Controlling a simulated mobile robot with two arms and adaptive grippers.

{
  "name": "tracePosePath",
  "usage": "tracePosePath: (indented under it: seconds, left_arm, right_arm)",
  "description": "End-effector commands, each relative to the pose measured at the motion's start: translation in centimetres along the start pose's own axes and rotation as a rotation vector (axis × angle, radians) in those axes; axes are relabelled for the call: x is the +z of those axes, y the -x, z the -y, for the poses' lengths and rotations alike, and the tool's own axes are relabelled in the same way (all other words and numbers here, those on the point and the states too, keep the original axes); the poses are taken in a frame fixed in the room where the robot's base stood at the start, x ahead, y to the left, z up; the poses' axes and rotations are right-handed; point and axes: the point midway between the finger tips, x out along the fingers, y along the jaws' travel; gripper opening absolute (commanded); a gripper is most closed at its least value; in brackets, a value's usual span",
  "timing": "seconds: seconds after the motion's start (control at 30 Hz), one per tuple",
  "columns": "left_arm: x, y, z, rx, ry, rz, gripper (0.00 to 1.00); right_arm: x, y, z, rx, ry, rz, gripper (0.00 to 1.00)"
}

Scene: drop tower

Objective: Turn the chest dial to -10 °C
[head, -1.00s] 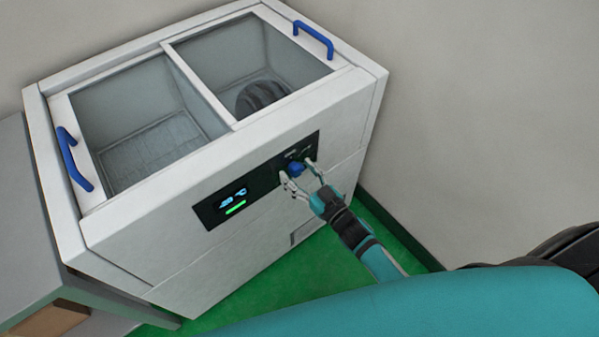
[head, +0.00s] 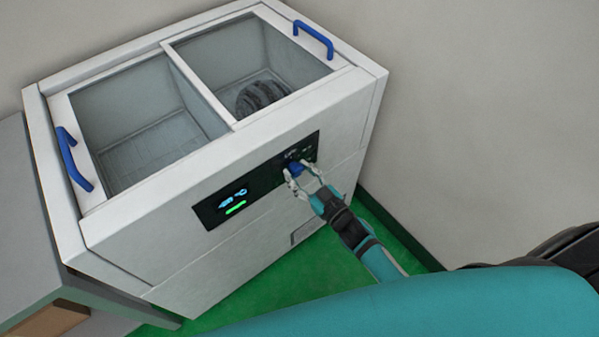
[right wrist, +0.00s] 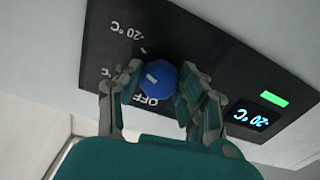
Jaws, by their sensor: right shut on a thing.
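The white chest (head: 235,160) has a black control panel (head: 263,183) on its front. The round blue dial (head: 296,168) sits at the panel's right end. My right gripper (head: 297,173) is shut on the dial, one finger on each side, as the right wrist view (right wrist: 158,84) also shows. In that view the dial (right wrist: 165,80) has a short white mark left of its middle. Labels "-20 °C" and "OFF" show around it; another is partly hidden by a finger. The lit display (right wrist: 250,117) reads -20 °C, upside down. My left gripper is not in view.
A green bar (right wrist: 274,98) glows beside the display. The chest has glass lids with blue handles (head: 313,40), and a dark striped round thing (head: 262,95) lies inside. A grey bench (head: 30,240) stands at left, a wall (head: 470,110) at right.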

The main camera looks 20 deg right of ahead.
Motion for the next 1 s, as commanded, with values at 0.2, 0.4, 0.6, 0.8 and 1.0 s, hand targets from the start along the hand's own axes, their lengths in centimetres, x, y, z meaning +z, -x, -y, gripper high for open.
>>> tracePosePath:
  seconds: [0.2, 0.4, 0.6, 0.8, 1.0]
  left_arm:
    - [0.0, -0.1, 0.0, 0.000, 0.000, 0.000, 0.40]
    - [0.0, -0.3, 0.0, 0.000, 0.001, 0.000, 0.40]
    - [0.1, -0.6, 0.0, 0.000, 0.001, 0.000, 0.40]
    - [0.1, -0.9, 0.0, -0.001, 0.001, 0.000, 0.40]
    - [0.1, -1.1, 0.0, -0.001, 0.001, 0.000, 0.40]
  right_arm:
    - [0.1, 0.0, 0.0, 0.000, 0.175, 0.001, 0.07]
    - [0.1, 0.1, 0.0, 0.000, 0.366, 0.001, 0.07]
    - [0.1, 0.1, 0.0, -0.001, 0.552, 0.001, 0.07]
    - [0.2, 0.1, -0.1, -0.001, 0.712, 0.002, 0.07]
    - [0.1, 0.1, -0.1, -0.002, 0.828, 0.003, 0.07]
